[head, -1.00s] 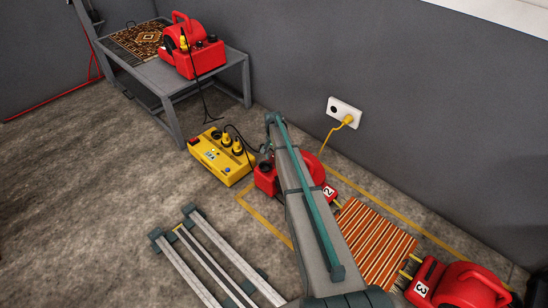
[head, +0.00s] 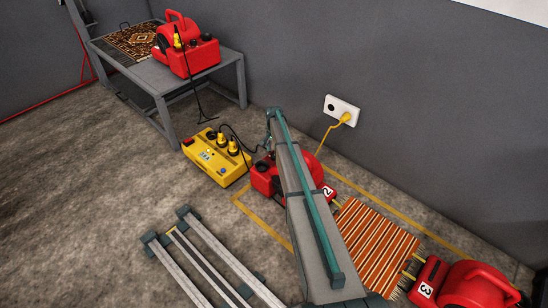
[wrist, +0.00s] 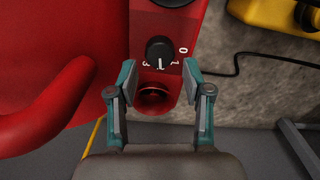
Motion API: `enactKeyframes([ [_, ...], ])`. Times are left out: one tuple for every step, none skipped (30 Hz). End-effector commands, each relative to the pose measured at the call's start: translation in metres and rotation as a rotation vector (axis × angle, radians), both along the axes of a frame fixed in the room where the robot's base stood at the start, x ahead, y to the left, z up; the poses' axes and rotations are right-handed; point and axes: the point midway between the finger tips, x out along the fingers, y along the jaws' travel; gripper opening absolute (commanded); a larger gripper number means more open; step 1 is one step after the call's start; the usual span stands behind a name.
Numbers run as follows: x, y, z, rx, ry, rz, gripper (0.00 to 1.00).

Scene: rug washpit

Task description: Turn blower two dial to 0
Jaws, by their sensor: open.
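Blower two (head: 266,182) is a red machine with a "2" tag (head: 329,192), on the floor partly behind my arm. In the wrist view its red body (wrist: 70,50) fills the left. Its black round dial (wrist: 159,48) has white marks around it, including 0 on the right and 3 at lower left. I cannot read the pointer surely. My gripper (wrist: 159,70) is open, its teal fingertips either side of the panel, just on the near side of the dial. They appear apart from the dial.
A yellow power box (head: 215,160) with plugs and a black cable stands left of blower two. A striped rug (head: 372,245) lies between blower two and blower three (head: 470,285). Another red blower (head: 190,55) stands on a grey table (head: 150,85). A wall socket (head: 341,110) is behind.

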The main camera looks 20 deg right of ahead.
Motion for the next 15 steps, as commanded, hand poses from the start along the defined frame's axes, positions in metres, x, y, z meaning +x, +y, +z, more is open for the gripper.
enactKeyframes([
  [0.0,0.0,-0.013,0.0,0.001,0.0,0.5],
  [0.0,0.0,-0.018,0.001,0.002,0.0,0.5],
  [0.0,0.0,-0.023,0.0,0.001,0.0,0.5],
  [0.0,0.0,-0.027,0.0,0.001,0.0,0.5],
  [0.0,0.0,-0.031,0.0,0.001,0.0,0.5],
  [0.0,0.0,-0.034,0.001,0.001,0.0,0.5],
  [0.0,0.0,-0.037,0.0,0.0,0.0,0.5],
  [0.0,0.0,-0.039,0.0,0.0,0.0,0.5],
  [0.0,0.0,-0.041,0.0,0.0,0.0,0.5],
  [0.0,0.0,-0.042,0.0,0.0,0.0,0.5],
  [0.0,0.0,-0.043,0.0,0.0,0.0,0.5],
  [0.0,0.0,-0.043,0.0,0.0,0.0,0.5],
  [0.0,0.0,-0.043,0.0,0.0,0.0,0.5],
  [0.0,0.0,-0.043,0.0,0.0,0.0,0.5],
  [0.0,0.0,-0.043,0.0,0.0,0.0,0.5],
])
